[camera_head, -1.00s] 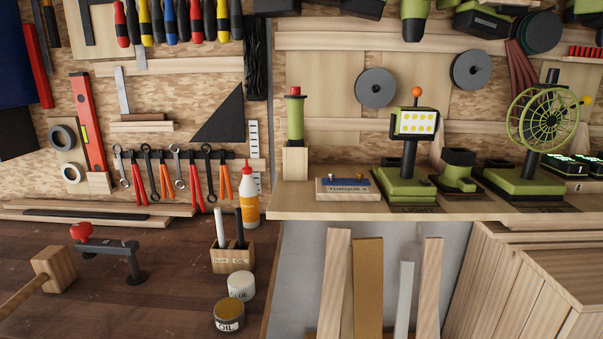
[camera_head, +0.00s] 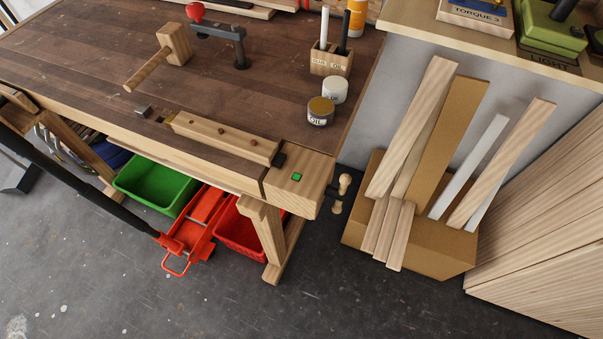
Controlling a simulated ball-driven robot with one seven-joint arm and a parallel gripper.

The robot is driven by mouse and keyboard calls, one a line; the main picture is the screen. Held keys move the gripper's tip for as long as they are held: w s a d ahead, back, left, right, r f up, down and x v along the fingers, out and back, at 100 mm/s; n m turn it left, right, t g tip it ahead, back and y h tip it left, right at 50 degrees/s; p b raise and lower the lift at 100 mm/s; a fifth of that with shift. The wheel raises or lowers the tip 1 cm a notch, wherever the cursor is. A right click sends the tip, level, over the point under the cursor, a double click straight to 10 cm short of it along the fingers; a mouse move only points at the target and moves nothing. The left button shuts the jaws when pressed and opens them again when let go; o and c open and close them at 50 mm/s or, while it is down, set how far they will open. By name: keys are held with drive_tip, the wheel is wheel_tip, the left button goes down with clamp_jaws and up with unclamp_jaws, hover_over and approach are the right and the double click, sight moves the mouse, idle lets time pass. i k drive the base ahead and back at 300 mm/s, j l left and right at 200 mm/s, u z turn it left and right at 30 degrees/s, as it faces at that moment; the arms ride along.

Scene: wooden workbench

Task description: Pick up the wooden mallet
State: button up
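The wooden mallet (camera_head: 174,44) lies on the dark brown top of the workbench (camera_head: 90,60), towards the upper left of the picture. Its block head is at the upper right and its handle (camera_head: 146,71) points down and left. The mallet is apart from the other things on the bench. My gripper is not in view, and nothing covers the mallet.
A grey clamp with a red knob (camera_head: 222,35) stands right of the mallet. An oil tin (camera_head: 320,111), a white pot (camera_head: 334,89) and a wooden holder (camera_head: 331,61) stand farther right. A wooden vise bar (camera_head: 222,138) lies along the front edge. The grey floor (camera_head: 240,310) in front is open.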

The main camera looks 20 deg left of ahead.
sight(172, 38)
drive_tip(key=u, duration=1.3)
drive_tip(key=j+z, duration=0.5)
drive_tip(key=k+l, duration=0.05)
drive_tip(key=l, duration=0.05)
